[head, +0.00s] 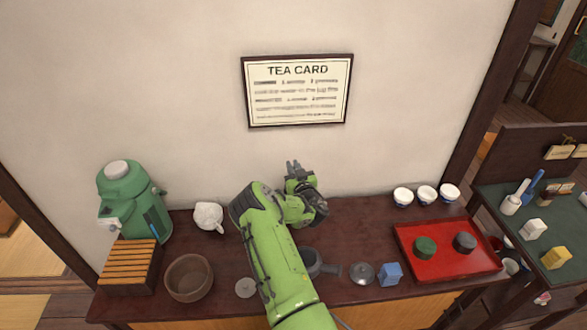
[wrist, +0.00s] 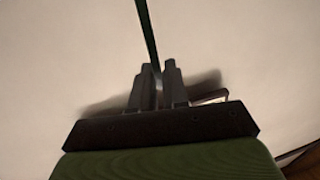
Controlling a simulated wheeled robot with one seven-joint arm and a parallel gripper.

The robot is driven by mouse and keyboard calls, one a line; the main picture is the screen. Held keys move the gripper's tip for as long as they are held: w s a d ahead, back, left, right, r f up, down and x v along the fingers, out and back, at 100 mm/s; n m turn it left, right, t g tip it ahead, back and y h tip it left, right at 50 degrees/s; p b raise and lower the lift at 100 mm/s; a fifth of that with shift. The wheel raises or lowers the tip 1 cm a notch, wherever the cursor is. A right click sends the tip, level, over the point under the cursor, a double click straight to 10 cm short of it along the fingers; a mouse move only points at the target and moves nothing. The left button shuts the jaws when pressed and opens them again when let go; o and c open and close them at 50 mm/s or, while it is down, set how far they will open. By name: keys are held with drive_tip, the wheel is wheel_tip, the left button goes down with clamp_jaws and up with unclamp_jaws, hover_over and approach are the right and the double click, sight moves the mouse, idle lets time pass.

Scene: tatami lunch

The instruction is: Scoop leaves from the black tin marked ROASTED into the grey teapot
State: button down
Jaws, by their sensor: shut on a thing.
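My gripper (head: 294,168) is raised in front of the wall, above the back of the dark counter. In the wrist view my gripper (wrist: 158,72) is shut on a thin dark strip (wrist: 147,30), which looks like a scoop handle; its far end is out of the frame. The grey teapot (head: 312,256) stands open on the counter, partly hidden behind my arm, its side handle pointing right. A grey knobbed lid (head: 362,273) lies to its right. A black round tin (head: 465,242) stands on the red tray (head: 488,265); its marking is not readable.
A green-topped tin (head: 425,246) stands left of the black one. A blue box (head: 390,274) sits near the lid. White cups (head: 426,194) line the back right. At left are a white jug (head: 208,217), a brown bowl (head: 188,278), a slatted box (head: 129,266) and a green flask (head: 132,205).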

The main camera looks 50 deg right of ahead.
drive_tip(key=shift+r+p, duration=1.2)
drive_tip(key=shift+r, duration=0.25)
drive_tip(key=shift+f, duration=0.1)
